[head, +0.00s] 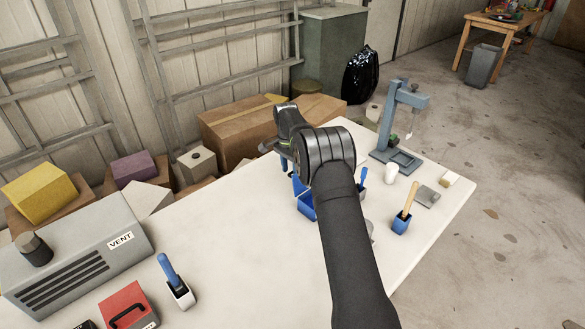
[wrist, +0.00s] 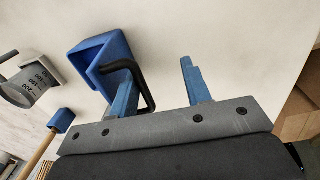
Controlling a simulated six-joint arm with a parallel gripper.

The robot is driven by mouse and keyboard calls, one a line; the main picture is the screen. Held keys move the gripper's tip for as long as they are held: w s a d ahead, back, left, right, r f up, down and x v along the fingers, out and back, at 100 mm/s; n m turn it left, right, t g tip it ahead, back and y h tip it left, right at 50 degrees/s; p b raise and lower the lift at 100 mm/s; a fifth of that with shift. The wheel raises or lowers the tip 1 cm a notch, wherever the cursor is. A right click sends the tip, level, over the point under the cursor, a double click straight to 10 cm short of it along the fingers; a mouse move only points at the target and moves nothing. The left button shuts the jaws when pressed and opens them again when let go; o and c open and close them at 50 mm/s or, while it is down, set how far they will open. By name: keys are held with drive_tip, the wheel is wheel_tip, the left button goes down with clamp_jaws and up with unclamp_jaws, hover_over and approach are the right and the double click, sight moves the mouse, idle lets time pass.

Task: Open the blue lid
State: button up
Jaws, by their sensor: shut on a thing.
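A blue box (head: 306,208) stands on the white table, partly hidden behind my arm. A blue panel that looks like its lid (head: 298,186) shows just behind it, close to my gripper (head: 284,164). In the wrist view the blue lid (wrist: 92,52) is at the upper left, with a black loop handle (wrist: 147,88) reaching toward my fingers.
A grey VENT box (head: 75,255) and a red case (head: 128,306) are at left.

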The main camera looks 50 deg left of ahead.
drive_tip(key=shift+o, duration=0.6)
drive_tip(key=shift+s+a, duration=0.3)
drive_tip(key=shift+a, duration=0.35)
drive_tip(key=o, duration=0.7)
drive_tip(key=r, duration=1.7)
drive_tip(key=shift+w+a+r, duration=0.1)
drive_tip(key=shift+w+a, duration=0.15)
drive_tip(key=shift+a, duration=0.15)
drive_tip(key=shift+c, duration=1)
wheel_tip(320, 180, down, 17)
drive_tip(key=d, duration=0.1)
wheel_tip(320, 180, up, 17)
drive_tip(key=a, duration=0.1)
